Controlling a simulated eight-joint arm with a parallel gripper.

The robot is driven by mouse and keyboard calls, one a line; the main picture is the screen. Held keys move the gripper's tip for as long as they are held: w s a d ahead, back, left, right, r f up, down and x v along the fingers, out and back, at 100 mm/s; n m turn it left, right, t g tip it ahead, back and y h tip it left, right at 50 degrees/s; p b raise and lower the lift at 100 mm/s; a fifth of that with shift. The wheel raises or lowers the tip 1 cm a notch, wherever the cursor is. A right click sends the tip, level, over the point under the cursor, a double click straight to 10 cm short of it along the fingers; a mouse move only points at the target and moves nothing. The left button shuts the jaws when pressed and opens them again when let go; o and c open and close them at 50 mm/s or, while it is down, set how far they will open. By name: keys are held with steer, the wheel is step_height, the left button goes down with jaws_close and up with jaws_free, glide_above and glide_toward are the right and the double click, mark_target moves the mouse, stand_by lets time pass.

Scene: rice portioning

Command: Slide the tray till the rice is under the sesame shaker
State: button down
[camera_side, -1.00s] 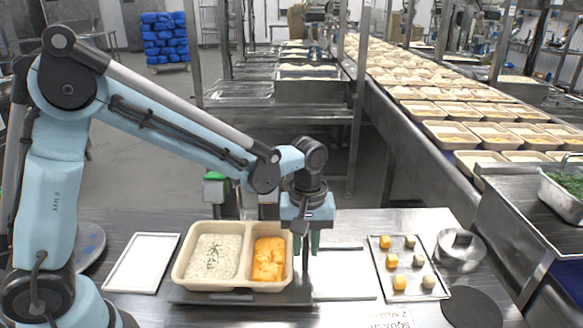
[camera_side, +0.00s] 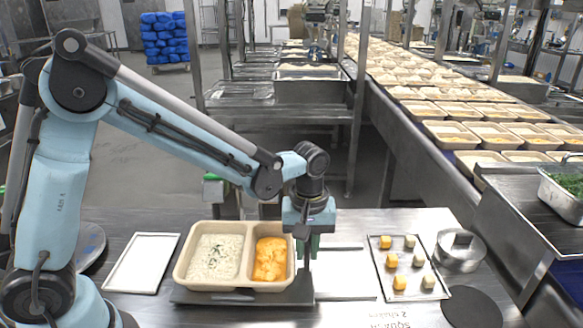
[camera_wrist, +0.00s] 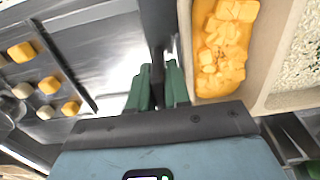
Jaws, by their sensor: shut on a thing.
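The beige two-compartment tray (camera_side: 243,277) sits on a dark flat plate (camera_side: 240,297) on the steel table. Its left compartment holds white rice (camera_side: 215,257) with dark specks; the right holds orange food (camera_side: 270,259). My gripper (camera_side: 309,246) is at the tray's right side, pointing down. In the wrist view my gripper's green fingers (camera_wrist: 157,92) are shut on a dark upright bar (camera_wrist: 156,40) beside the tray's wall. The rice shows at the right edge of the wrist view (camera_wrist: 300,60). I cannot clearly make out a sesame shaker; a grey and green device (camera_side: 214,188) stands behind the tray.
A white-topped flat panel (camera_side: 143,263) lies left of the tray. To the right are a shallow tray (camera_side: 412,284) with several yellow and pale cubes, a round metal container (camera_side: 460,250) and a dark disc (camera_side: 470,306). A conveyor of filled trays runs behind.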

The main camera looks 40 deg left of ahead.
steer(key=w+d, duration=0.8)
steer(key=c, duration=1.4)
jaws_free()
steer(key=shift+c, duration=0.2)
steer(key=shift+r, duration=0.1)
step_height(320, 180, up, 12)
steer(key=shift+a, duration=0.1)
